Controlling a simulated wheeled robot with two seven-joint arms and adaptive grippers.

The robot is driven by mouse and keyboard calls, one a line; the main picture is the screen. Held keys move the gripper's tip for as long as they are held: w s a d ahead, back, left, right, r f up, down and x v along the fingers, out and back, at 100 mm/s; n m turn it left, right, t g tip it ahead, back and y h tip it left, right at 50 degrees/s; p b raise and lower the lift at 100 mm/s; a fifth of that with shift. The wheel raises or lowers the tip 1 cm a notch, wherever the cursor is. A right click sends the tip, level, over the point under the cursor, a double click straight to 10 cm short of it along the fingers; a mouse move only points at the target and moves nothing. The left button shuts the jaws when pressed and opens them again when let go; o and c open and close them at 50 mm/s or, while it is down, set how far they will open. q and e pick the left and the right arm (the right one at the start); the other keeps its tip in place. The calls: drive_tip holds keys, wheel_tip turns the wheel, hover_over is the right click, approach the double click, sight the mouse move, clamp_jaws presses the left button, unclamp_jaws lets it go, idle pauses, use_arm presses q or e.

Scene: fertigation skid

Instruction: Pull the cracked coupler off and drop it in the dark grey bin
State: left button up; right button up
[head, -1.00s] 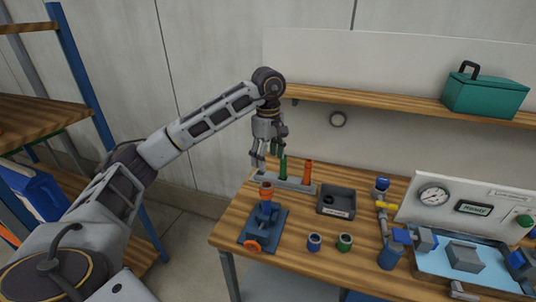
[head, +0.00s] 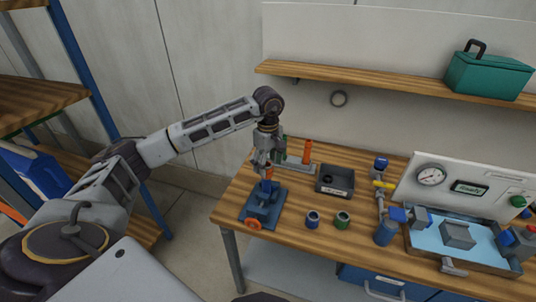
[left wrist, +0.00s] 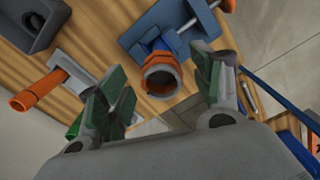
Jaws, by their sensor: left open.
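The orange coupler (head: 268,173) sits on top of an upright blue pipe held in a blue vise (head: 262,207) at the bench's left end. In the left wrist view the coupler (left wrist: 162,77) shows as an open orange ring; I cannot make out a crack. My left gripper (head: 267,163) is open and points down just above the coupler. In the left wrist view its green-padded fingers (left wrist: 160,95) stand apart on either side of the coupler, with gaps. The dark grey bin (head: 335,193) stands to the right of the vise. My right gripper is not in view.
A grey rack (head: 295,169) with an upright orange piece (head: 307,152) and a green one stands behind the vise. A gauge panel (head: 450,188) and blue tray are at right.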

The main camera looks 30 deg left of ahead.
sight(268, 165)
use_arm(q)
drive_tip(key=shift+f, duration=0.95)
drive_tip(key=c, duration=1.5)
drive_tip(key=shift+o, duration=0.2)
drive_tip(key=shift+r, duration=0.3)
drive_tip(key=shift+r+p, duration=0.45)
drive_tip(key=shift+r+p, duration=0.4)
drive_tip(key=shift+r, duration=0.5)
drive_tip(key=shift+r+p, duration=0.7)
drive_tip(key=shift+r, duration=0.8)
